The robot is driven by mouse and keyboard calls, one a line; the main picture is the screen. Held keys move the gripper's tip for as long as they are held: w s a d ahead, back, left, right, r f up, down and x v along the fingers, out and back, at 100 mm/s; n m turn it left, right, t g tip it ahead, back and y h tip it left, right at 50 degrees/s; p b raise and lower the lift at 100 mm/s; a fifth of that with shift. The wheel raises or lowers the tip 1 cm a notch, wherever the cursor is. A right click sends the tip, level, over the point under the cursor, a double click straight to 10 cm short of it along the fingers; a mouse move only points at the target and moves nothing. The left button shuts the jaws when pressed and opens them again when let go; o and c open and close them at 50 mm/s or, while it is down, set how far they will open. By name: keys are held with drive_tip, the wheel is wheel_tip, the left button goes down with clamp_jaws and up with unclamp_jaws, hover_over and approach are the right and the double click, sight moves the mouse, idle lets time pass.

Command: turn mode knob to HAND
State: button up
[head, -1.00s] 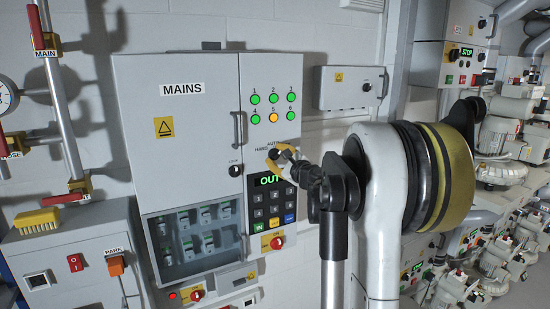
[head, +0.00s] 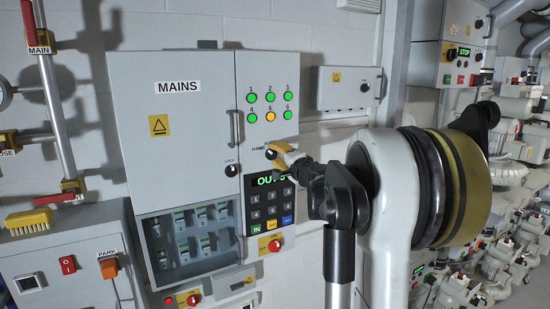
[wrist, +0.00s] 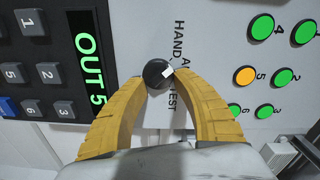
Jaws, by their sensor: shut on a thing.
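The mode knob (wrist: 157,74) is a small round black knob with a white mark. The mark sits on its right edge in the wrist view, facing the side where the partly covered labels are. The HAND label (wrist: 179,40) is beside the knob; an "A" and "TEST" show in part. My gripper (wrist: 160,76) has yellow ribbed fingers, one on each side of the knob, shut on it. In the head view my gripper (head: 276,152) is at the cabinet front, and my arm's end hides most of the knob and labels.
A keypad (head: 271,206) with a green display reading OUT 5 (wrist: 89,70) lies just below the knob. Several green buttons and one orange button (head: 271,116) are above. A LOCK knob (head: 231,170) is to the left. The MAINS cabinet (head: 175,120) fills the left.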

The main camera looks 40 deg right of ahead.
drive_tip(key=shift+o, duration=0.2)
drive_tip(key=n, duration=0.2)
drive_tip(key=a+n, duration=0.1)
drive_tip(key=n, duration=0.1)
drive_tip(key=shift+w+r+n+b, duration=0.1)
drive_tip(key=shift+n+b, duration=0.2)
drive_tip(key=shift+b, duration=0.1)
drive_tip(key=shift+w+a+n, duration=0.1)
drive_tip(key=shift+a+n, duration=0.05)
drive_tip(key=shift+n, duration=1.35)
drive_tip(key=shift+c, duration=0.2)
